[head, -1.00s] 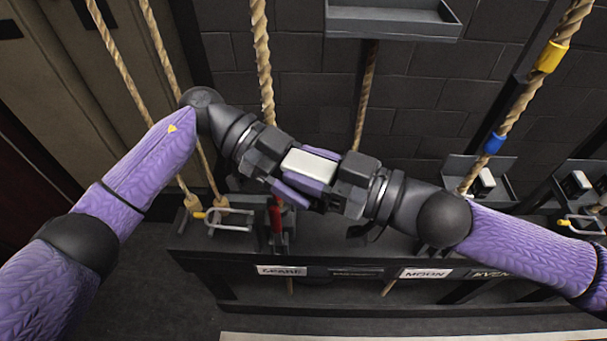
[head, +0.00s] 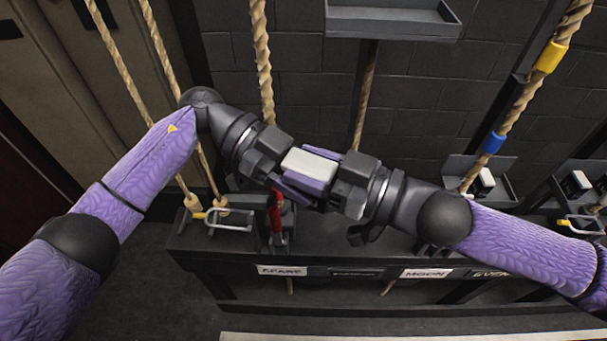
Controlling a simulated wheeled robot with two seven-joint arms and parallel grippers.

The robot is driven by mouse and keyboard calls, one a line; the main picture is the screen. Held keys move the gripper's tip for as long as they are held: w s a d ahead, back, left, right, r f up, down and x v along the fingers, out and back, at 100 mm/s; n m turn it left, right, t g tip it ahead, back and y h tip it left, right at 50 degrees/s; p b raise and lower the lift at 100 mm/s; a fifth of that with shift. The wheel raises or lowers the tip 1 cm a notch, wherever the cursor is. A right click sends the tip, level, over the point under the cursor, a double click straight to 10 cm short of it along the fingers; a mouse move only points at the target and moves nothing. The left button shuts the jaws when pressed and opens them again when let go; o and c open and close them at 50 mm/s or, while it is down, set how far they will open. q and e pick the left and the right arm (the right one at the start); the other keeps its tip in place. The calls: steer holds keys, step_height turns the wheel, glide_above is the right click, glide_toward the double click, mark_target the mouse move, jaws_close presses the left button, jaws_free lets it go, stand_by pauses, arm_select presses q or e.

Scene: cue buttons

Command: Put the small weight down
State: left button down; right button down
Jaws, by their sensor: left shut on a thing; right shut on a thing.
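The small weight (head: 310,165) is a pale, box-shaped block in the middle of the head view, held in the air between my two grippers. My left gripper (head: 300,178) is shut on it from the left. My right gripper (head: 328,174) is shut on it from the right. Purple fingers run along the block's upper and lower sides and overlap, so which finger belongs to which gripper is hard to tell. The block's underside is hidden.
A dark rail (head: 215,241) with labels stands below, carrying a metal clasp (head: 229,222) and a red handle (head: 276,222). Ropes (head: 262,60) hang around my arms. A grey tray (head: 393,21) is above; another (head: 503,182) at right holds a pale block (head: 485,181).

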steer(key=shift+s+a+r, duration=0.1)
steer(key=shift+s, duration=0.05)
arm_select(q)
steer(key=shift+r, duration=0.1)
arm_select(e)
steer(key=shift+c, duration=0.4)
jaws_free()
